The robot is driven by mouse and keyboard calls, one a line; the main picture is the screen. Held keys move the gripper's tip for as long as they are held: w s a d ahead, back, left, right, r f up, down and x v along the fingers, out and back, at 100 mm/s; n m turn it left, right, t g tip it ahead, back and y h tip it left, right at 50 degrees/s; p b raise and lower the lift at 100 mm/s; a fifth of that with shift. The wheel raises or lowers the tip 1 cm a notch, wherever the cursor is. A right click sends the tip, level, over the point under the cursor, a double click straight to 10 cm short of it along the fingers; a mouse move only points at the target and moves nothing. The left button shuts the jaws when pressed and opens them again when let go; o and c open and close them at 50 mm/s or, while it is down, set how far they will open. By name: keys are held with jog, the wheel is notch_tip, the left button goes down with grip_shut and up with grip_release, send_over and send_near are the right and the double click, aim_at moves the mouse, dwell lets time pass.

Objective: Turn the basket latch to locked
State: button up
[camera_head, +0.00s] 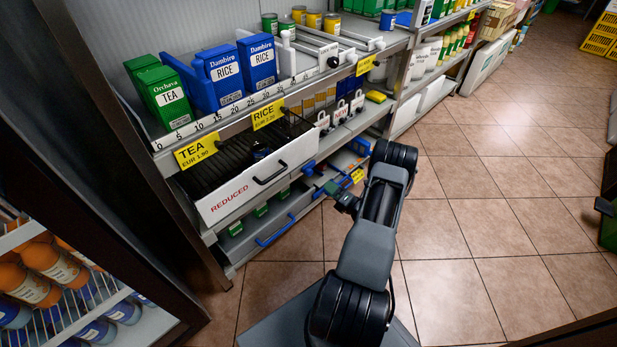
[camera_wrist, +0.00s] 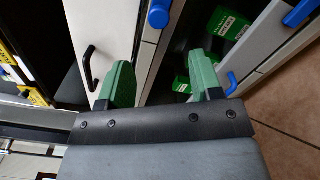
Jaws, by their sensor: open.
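A white-fronted basket marked REDUCED (camera_head: 257,182) with a black handle sits on the middle shelf. A blue knob (camera_head: 308,167), which looks like the latch, is at the right end of its front. In the wrist view the blue knob (camera_wrist: 158,14) is at the top, and the black handle (camera_wrist: 88,64) is to the left. I cannot tell the latch's setting. My gripper (camera_wrist: 162,80) has its two green fingers apart, with nothing between them. The knob lies beyond the fingertips, apart from them. In the head view my gripper (camera_head: 339,192) is right of the basket, partly hidden by my arm.
A lower drawer with a blue handle (camera_head: 275,232) is under the basket, with green boxes (camera_wrist: 229,24) inside. Yellow price tags (camera_head: 196,151) line the shelf edge above. A dark-framed cooler with bottles (camera_head: 45,268) stands at left. The tiled floor (camera_head: 470,200) to the right is clear.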

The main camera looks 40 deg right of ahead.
aim_at(311, 174)
jog(key=w+b, duration=0.1)
jog(key=w, duration=0.3)
jog(key=w+a+b, duration=0.1)
jog(key=w, duration=0.3)
jog(key=w+a+b, duration=0.1)
jog(key=w, duration=0.3)
jog(key=shift+a, duration=0.15)
jog(key=shift+r, duration=0.1)
jog(key=c, duration=0.9)
